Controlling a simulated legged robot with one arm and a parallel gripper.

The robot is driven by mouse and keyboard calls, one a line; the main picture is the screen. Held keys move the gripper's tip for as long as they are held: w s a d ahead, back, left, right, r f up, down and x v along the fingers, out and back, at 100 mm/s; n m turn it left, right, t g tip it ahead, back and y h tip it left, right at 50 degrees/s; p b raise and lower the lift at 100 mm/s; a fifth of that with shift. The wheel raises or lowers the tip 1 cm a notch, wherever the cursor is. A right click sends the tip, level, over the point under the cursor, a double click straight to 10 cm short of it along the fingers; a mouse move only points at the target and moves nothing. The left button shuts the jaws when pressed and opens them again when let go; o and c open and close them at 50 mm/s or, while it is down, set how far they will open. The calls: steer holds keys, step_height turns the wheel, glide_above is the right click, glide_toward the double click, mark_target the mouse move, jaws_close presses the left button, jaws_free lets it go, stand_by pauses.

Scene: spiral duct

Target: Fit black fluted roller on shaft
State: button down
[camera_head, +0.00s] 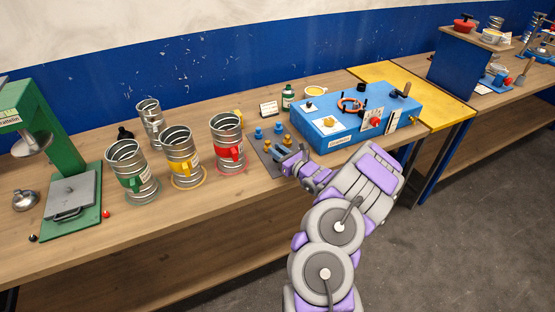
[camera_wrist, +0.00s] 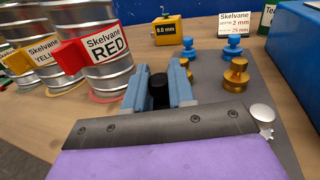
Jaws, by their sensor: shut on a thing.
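In the wrist view a small black cylindrical piece (camera_wrist: 160,92) sits between the two blue-grey fingers of my gripper (camera_wrist: 160,90); it looks like the black roller, but its flutes cannot be made out. My gripper (camera_head: 290,162) is shut on it, over the grey mat (camera_head: 256,143) on the bench.
Blue pieces (camera_wrist: 233,48) and a brass piece (camera_wrist: 235,75) stand on the mat close to my gripper, with a silver knob (camera_wrist: 262,115) at right. Ribbed metal cans, including the red-labelled one (camera_head: 228,143), stand to the left. A yellow block (camera_wrist: 168,30) and label card (camera_wrist: 247,22) lie behind.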

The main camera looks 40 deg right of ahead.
step_height(320, 180, down, 4)
steer(key=shift+w+d+r+b, duration=0.1)
steer(key=shift+b, duration=0.5)
steer(key=shift+r, duration=0.1)
steer(key=c, duration=1)
jaws_free()
steer(key=shift+o, duration=0.2)
